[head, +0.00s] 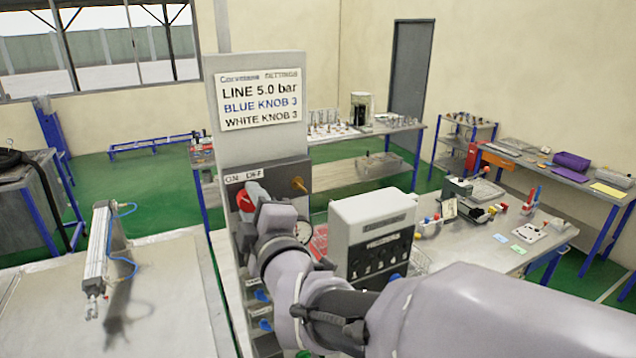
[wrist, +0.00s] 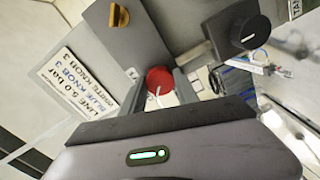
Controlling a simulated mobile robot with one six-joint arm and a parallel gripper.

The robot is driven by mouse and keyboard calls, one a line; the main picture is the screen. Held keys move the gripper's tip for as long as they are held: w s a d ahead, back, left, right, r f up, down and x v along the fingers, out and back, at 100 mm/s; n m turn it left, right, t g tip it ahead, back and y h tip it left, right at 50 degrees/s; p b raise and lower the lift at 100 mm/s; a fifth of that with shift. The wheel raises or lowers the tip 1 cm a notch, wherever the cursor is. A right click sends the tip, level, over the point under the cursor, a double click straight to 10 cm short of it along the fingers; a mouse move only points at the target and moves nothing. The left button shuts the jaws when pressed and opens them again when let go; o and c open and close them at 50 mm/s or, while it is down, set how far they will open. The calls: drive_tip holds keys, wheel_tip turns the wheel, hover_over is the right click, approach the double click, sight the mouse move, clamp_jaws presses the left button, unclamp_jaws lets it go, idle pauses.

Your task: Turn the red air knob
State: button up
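The red air knob (head: 244,199) is on the front of the grey panel, beneath an ON/OFF label (head: 244,176). My gripper hides part of it in the head view. In the wrist view the round red knob (wrist: 160,78) with a pale pointer mark lies between the two dark fingers of my gripper (wrist: 160,88). One finger is on each side, close to the knob's edges. I cannot tell whether they press on it.
A settings sign (head: 260,100) reads line 5.0 bar, blue knob 3, white knob 3. A brass fitting (head: 299,184) sticks out right of the knob. A grey box (head: 372,225) stands right of my wrist. A cylinder (head: 98,245) is above the left bench.

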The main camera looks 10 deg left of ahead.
clamp_jaws()
drive_tip(key=shift+f+b, duration=0.1)
drive_tip(key=shift+b, duration=0.4)
drive_tip(key=m+b, duration=0.2)
drive_tip(key=b, duration=0.1)
drive_tip(key=shift+f+b, duration=0.2)
drive_tip(key=shift+b, duration=0.2)
drive_tip(key=m+b, duration=0.1)
drive_tip(key=b, duration=0.2)
drive_tip(key=shift+m, duration=0.4)
drive_tip(key=m+b, duration=0.4)
drive_tip(key=b, duration=0.2)
drive_tip(key=shift+r, duration=0.15)
drive_tip(key=m+b, duration=0.4)
drive_tip(key=m, duration=0.1)
drive_tip(key=shift+r, duration=0.2)
drive_tip(key=m+b, duration=0.1)
drive_tip(key=m, duration=0.3)
drive_tip(key=shift+r+m, duration=0.15)
drive_tip(key=shift+m, duration=0.25)
